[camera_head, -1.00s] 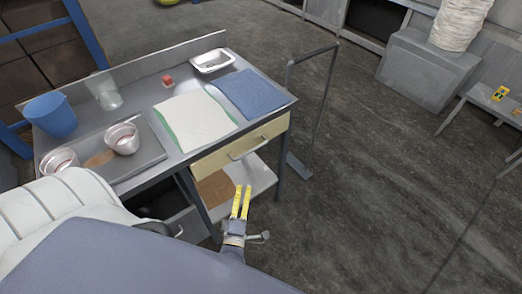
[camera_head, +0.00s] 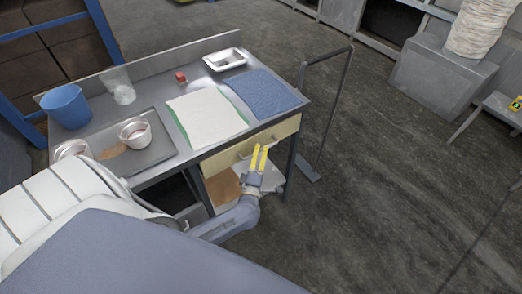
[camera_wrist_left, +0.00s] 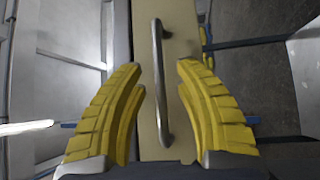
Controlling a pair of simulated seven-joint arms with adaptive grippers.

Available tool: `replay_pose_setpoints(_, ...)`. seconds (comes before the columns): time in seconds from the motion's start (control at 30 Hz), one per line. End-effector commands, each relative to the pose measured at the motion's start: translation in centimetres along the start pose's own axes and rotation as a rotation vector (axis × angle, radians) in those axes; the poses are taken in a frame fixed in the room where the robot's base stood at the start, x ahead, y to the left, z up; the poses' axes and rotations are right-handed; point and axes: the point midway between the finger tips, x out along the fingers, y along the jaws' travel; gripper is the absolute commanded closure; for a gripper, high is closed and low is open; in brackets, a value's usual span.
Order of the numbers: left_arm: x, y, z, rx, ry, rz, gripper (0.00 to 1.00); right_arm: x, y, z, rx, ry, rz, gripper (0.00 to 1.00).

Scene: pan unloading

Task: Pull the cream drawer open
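The cream drawer (camera_head: 222,158) is in the front of the grey workbench and looks shut. Its metal bar handle (camera_wrist_left: 158,85) runs up the middle of the left wrist view, against the cream front (camera_wrist_left: 183,75). My left gripper (camera_head: 260,147) is in front of the drawer and hides part of the handle in the head view. Its yellow fingers (camera_wrist_left: 160,78) are open, one on each side of the handle in the left wrist view, with gaps showing between fingers and bar. Nothing is gripped. My right gripper is not in view.
On the workbench are a blue bucket (camera_head: 67,107), a clear container (camera_head: 119,87), a tray (camera_head: 153,153) with white cups, a pale cloth (camera_head: 206,116), a blue cloth (camera_head: 265,94) and a metal pan (camera_head: 224,59). A dark metal frame (camera_head: 329,110) stands right of it.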

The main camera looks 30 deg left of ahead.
Motion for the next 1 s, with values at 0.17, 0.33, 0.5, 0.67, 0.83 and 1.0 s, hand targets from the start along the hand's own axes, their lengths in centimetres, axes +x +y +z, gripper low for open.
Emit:
replay_pose_setpoints(0.17,1.05,0.05,0.01,0.001,-0.001,0.001,0.68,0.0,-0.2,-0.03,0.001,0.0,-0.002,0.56)
replay_pose_setpoints(0.33,1.3,0.0,0.0,0.001,-0.001,0.0,0.68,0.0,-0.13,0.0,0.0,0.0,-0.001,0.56)
replay_pose_setpoints(0.5,1.31,0.01,-0.01,0.001,-0.001,0.0,0.68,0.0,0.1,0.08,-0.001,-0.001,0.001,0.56)
replay_pose_setpoints(0.67,1.3,0.01,-0.01,0.001,-0.001,0.0,0.76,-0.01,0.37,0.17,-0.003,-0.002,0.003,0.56)
replay_pose_setpoints(0.83,1.29,0.02,0.0,0.001,-0.001,0.0,0.96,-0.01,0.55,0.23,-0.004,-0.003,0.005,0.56)
replay_pose_setpoints(1.0,1.28,0.02,0.0,0.001,0.0,0.0,1.0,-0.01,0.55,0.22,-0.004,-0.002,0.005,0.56)
